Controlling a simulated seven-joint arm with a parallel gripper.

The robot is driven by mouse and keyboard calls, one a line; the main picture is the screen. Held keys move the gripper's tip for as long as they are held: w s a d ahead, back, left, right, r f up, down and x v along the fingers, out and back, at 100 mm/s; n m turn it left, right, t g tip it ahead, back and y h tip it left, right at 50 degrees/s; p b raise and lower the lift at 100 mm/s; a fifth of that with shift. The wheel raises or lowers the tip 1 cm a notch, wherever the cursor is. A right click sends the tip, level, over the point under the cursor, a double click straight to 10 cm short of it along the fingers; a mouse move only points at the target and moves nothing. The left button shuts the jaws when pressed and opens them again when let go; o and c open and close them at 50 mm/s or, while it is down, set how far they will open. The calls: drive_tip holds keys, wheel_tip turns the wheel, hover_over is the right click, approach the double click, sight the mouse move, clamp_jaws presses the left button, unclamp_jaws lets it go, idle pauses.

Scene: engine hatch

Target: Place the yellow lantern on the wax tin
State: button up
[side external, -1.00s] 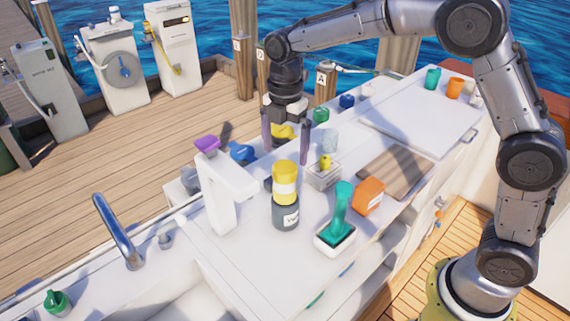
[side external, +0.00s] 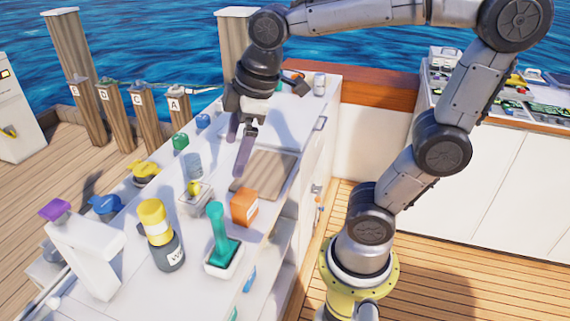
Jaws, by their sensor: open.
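The yellow lantern (side external: 153,214), a yellow cylinder with a white band, stands on the dark grey wax tin (side external: 168,254), whose white label shows part of a letter. The lantern looks upright and touches the tin's top. The tin stands on the white counter. My gripper (side external: 238,160) is open and empty, its two purple-grey fingers pointing down beyond the lantern and to its right, near the brown board (side external: 265,170). It is clear of the lantern.
A green-handled brush (side external: 220,242) and an orange box (side external: 244,207) stand right of the tin. A clear box with a yellow item (side external: 194,196) and a glass (side external: 193,165) stand behind. A white post with a purple top (side external: 80,240) stands at left.

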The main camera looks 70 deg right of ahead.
drive_tip(key=s+d+f+m+t, duration=0.1)
drive_tip(key=s+f+m, duration=0.2)
drive_tip(key=s+m, duration=0.4)
drive_tip(key=shift+s+d+f+t, duration=0.15)
drive_tip(key=shift+s+d+t, duration=0.2)
drive_tip(key=shift+s, duration=0.6)
